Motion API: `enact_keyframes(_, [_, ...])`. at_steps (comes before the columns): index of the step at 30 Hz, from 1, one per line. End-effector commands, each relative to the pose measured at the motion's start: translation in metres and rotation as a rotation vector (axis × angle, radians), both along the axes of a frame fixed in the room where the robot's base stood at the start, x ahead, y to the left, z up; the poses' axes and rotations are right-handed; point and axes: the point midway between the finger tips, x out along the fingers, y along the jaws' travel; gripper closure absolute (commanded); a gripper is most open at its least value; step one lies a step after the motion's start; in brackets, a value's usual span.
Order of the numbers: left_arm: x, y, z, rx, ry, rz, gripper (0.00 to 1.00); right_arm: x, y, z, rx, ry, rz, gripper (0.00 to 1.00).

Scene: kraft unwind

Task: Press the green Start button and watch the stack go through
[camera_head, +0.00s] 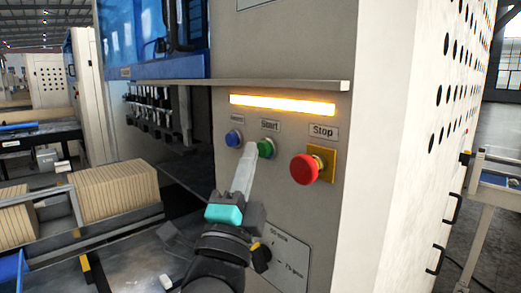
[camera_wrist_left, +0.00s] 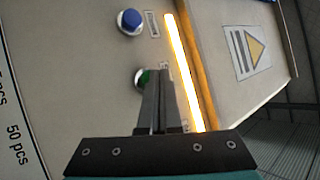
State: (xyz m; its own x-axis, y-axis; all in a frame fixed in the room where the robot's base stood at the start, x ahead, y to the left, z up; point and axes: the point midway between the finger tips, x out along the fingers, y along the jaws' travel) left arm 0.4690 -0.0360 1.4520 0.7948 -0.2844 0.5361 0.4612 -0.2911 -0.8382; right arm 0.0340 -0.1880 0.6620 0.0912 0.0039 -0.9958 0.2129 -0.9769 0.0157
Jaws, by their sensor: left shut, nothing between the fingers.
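The green Start button (camera_head: 266,148) sits on the machine's pale front panel, under its Start label. My left gripper (camera_head: 249,148) is shut and empty, its tips pointing up right beside the button's left edge. In the left wrist view the gripper's fingers (camera_wrist_left: 160,72) cover much of the green button (camera_wrist_left: 141,77). I cannot tell whether they touch it. A stack of brown kraft sheets (camera_head: 118,188) stands on the infeed at the left, with another stack (camera_head: 14,224) farther left. My right gripper is not in view.
A blue button (camera_head: 233,138) is left of Start; it also shows in the left wrist view (camera_wrist_left: 130,21). The red Stop button (camera_head: 304,169) on its yellow plate is close on the right. A lit amber bar (camera_head: 282,105) and a protruding ledge (camera_head: 270,86) are above.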

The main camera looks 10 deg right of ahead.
Motion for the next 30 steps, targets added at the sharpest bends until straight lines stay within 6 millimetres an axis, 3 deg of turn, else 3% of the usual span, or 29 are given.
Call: enact_keyframes(30, [0.0064,-0.0089,0.0021,-0.007,0.0,-0.001,1.0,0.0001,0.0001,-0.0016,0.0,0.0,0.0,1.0])
